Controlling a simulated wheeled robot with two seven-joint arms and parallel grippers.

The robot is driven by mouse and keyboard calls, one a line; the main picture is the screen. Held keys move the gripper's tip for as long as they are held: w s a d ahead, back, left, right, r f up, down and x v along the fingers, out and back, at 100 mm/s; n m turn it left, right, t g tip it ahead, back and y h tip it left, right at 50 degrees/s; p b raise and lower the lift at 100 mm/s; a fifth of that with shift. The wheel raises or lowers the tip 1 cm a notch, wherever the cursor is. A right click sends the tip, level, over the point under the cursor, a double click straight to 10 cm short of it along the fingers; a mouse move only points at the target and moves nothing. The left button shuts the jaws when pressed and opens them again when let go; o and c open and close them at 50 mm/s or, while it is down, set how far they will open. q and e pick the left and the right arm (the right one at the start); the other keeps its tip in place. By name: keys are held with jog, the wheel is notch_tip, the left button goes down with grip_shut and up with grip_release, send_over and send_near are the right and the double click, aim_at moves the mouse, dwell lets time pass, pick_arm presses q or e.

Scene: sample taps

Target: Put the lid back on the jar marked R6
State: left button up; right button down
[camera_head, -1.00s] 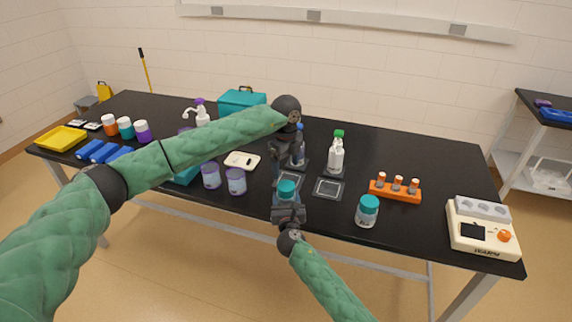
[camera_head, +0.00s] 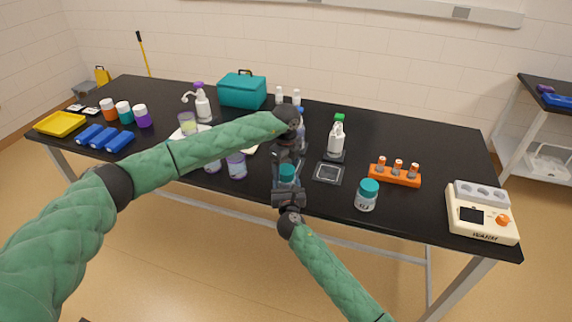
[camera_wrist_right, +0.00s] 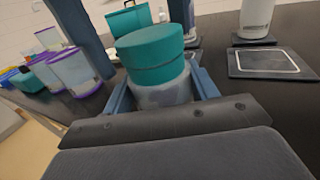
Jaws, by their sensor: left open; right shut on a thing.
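A jar with a teal lid (camera_head: 287,172) is held upright in my right gripper (camera_head: 287,190). In the right wrist view the grey jar body (camera_wrist_right: 162,93) sits between my right fingers, and the teal lid (camera_wrist_right: 152,55) rests on its top. My left gripper (camera_head: 288,158) points down just over this jar. Its two blue-grey fingers show apart behind and beside the lid in the right wrist view. They appear open, with nothing between them that I can tell. I cannot read a marking on the held jar. A second teal-lidded jar (camera_head: 366,195) stands to the right; its label is too small to read.
An orange rack (camera_head: 395,177) and a cream device (camera_head: 482,220) stand right. Purple-trimmed containers (camera_head: 236,166) stand left. A teal case (camera_head: 242,92) is at the back.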

pick_arm(q)
jog(key=c, duration=1.1)
